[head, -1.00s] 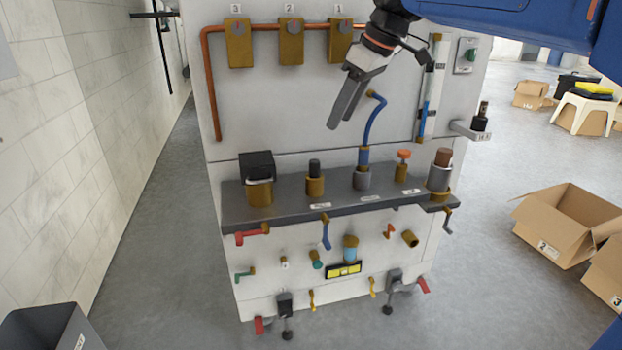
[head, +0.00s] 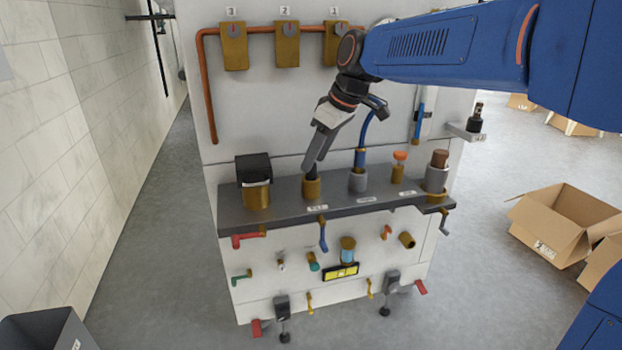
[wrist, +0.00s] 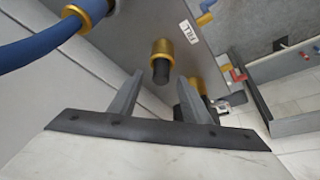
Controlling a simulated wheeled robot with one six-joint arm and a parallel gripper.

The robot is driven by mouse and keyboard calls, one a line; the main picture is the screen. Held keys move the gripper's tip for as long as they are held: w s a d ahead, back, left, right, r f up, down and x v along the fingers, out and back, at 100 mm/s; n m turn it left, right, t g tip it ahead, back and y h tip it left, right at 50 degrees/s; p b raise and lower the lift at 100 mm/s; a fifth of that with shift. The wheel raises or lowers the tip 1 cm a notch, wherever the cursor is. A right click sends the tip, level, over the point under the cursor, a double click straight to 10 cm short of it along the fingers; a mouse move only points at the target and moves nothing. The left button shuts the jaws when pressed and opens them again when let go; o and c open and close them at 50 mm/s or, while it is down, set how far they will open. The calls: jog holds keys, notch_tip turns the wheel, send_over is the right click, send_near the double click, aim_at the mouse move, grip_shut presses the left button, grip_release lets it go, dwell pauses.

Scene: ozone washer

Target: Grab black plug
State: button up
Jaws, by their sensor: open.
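The black plug (head: 311,170) stands upright in a brass fitting (head: 312,188) on the grey shelf of the washer panel. In the wrist view the plug (wrist: 161,73) shows as a short black cylinder below the brass collar (wrist: 162,49), near a "FILL" label. My gripper (head: 314,163) points down at the plug from above, its fingers partly covering it in the head view. In the wrist view my gripper (wrist: 161,78) is open, with the plug seen between the two fingertips. I cannot tell whether either finger touches it.
A blue hose (head: 367,130) rises from a fitting just right of the plug. A larger black cap (head: 253,167) on a brass base stands to the left. An orange knob (head: 400,155) and a brown-topped cylinder (head: 438,160) stand farther right. Cardboard boxes (head: 545,228) lie on the floor at right.

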aim_at(311, 178)
jog(key=shift+x, duration=1.5)
jog(key=shift+a, duration=0.1)
grip_shut()
